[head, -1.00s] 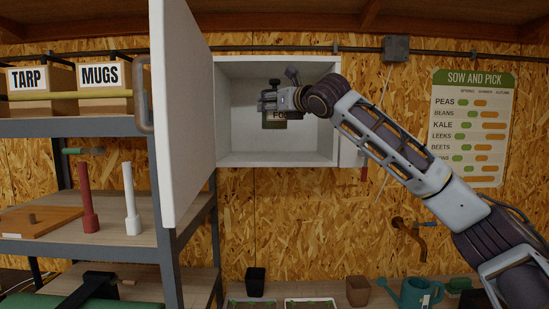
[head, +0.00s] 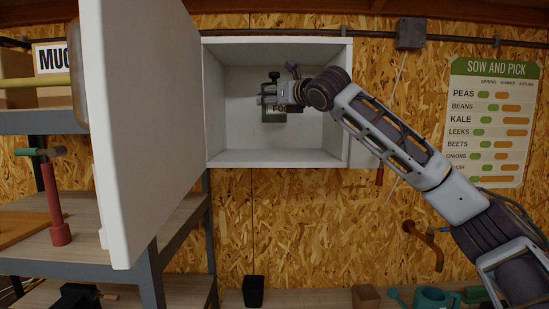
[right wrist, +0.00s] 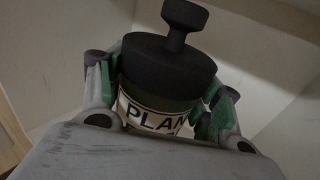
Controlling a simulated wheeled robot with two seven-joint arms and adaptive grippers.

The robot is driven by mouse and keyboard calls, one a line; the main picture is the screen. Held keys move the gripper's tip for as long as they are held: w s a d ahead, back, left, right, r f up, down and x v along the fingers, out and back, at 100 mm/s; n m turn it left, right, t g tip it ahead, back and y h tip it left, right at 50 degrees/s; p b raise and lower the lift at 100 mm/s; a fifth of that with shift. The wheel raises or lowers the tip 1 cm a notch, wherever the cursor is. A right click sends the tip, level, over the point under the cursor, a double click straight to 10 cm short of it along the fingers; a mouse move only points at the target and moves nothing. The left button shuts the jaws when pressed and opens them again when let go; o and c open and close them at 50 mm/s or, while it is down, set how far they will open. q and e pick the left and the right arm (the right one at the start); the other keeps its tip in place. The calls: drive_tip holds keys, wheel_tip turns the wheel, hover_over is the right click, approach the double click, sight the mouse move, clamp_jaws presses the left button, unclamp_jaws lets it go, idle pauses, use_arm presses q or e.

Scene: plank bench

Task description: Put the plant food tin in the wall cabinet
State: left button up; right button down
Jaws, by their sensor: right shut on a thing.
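The plant food tin (head: 273,117) is dark green with a pale label reading partly "FO" in the head view. In the right wrist view the tin (right wrist: 155,118) shows a black knobbed lid and the letters "PLAN". My right gripper (head: 270,97) is shut on the tin, with a finger on each side of it. It holds the tin upright inside the opening of the white wall cabinet (head: 228,146), above the cabinet floor as far as I can see. The cabinet door (head: 150,120) stands wide open on the left. My left gripper is not in view.
A shelf rack (head: 150,285) stands at the left behind the door, with a red post-like object (head: 56,205) on it. The cabinet interior around the tin looks empty.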

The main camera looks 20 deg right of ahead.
sight(275, 118)
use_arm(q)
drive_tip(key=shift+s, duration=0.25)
use_arm(e)
drive_tip(key=shift+s+r, duration=0.1)
drive_tip(key=shift+r, duration=0.05)
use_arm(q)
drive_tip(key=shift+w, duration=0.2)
use_arm(e)
drive_tip(key=shift+f, duration=3.2)
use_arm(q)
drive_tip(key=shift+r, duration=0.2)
use_arm(e)
drive_tip(key=shift+f, duration=1.85)
drive_tip(key=shift+c, duration=1.6)
unclamp_jaws()
drive_tip(key=shift+f, duration=0.2)
